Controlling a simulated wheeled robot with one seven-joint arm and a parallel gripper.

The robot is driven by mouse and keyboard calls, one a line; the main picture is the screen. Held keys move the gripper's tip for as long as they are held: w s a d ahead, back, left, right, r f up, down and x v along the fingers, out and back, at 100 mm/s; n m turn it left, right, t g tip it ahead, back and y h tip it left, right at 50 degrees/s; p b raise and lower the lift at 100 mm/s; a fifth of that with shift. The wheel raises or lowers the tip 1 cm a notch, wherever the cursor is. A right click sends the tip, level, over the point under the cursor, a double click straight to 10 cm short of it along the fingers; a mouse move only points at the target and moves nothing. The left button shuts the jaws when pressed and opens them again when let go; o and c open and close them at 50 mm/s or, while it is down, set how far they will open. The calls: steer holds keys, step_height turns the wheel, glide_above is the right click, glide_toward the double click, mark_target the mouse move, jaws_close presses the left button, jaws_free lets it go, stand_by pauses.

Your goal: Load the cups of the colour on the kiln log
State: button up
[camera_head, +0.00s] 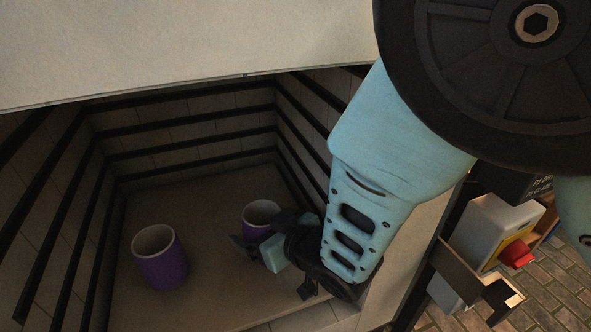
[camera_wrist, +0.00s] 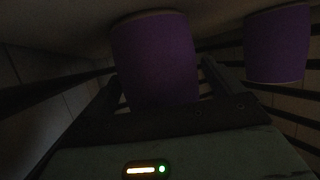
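Two purple cups with pale rims stand upright on the kiln floor. One cup (camera_head: 160,265) is at the left, apart from my arm; the other cup (camera_head: 257,219) is further right, partly hidden by my gripper (camera_head: 272,232). In the wrist view, a near purple cup (camera_wrist: 157,60) lies between the two spread fingertips of my gripper (camera_wrist: 160,85), with a second cup (camera_wrist: 277,43) at the upper right. My gripper looks open, with a finger at each side of the near cup; contact cannot be told. The kiln log is not in view.
The kiln's floor (camera_head: 205,285) is bare around the cups. Dark bars (camera_head: 195,148) line its back and side walls. A pale overhang (camera_head: 180,45) is above the opening. A box with a red button (camera_head: 517,253) stands outside at the right.

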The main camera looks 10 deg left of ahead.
steer(key=shift+s+d+r, duration=0.1)
steer(key=shift+d+r, duration=0.1)
steer(key=v, duration=0.7)
